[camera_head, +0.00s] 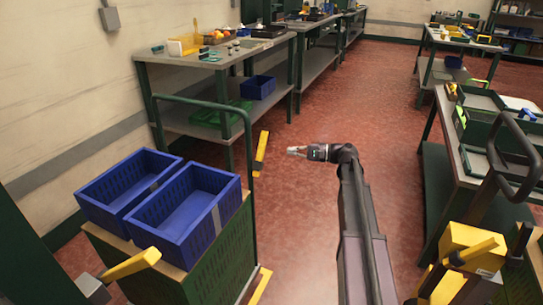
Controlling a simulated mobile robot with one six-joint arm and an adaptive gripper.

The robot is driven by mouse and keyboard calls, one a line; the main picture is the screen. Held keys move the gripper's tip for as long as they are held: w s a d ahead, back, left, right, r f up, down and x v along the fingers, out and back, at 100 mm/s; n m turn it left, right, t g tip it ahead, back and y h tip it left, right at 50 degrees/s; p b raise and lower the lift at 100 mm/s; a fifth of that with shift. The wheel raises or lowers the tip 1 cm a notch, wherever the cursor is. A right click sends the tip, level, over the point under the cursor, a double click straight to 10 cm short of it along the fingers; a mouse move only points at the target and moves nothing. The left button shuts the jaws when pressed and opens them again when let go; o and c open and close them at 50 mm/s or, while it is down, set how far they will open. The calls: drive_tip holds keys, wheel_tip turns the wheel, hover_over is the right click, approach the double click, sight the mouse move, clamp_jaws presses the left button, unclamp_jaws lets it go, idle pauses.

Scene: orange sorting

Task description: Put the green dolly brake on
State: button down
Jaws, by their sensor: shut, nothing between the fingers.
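The green dolly (222,262) stands at the lower left with a tall green push handle (247,130). Two blue crates, a left one (122,208) and a right one (172,237), sit on it and look empty. A yellow lever (260,153) stands nearly upright beside the push handle. A second yellow lever (132,265) slants from a grey block at the lower left. I cannot tell for certain which lever is the brake. My gripper (290,151) is shut and empty, pointing left, just right of the upright lever with a gap between them in the picture.
A workbench (170,52) with a lower shelf runs along the left wall. A green bench (447,150) with trays stands at the right. Yellow parts (468,247) and a dark handle (516,152) are at the lower right. The red floor (345,95) between is clear.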

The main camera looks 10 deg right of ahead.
sight(260, 154)
drive_tip(key=shift+m+t+y, duration=0.5)
drive_tip(key=shift+t+y, duration=0.2)
drive_tip(key=shift+w+d+f+b, duration=0.1)
drive_tip(key=shift+w+d+b, duration=0.25)
drive_tip(key=shift+d, duration=0.3)
drive_tip(key=shift+w+d+f+b, duration=0.1)
drive_tip(key=shift+w+d+b, duration=0.25)
drive_tip(key=shift+d, duration=0.35)
drive_tip(key=shift+w+d+f+b, duration=0.1)
drive_tip(key=shift+w+d+b, duration=0.1)
drive_tip(key=shift+d+b, duration=0.35)
drive_tip(key=shift+r, duration=0.1)
drive_tip(key=w+a+r+p, duration=0.1)
drive_tip(key=a+r+p, duration=0.2)
drive_tip(key=a, duration=0.8)
drive_tip(key=shift+w, duration=0.1)
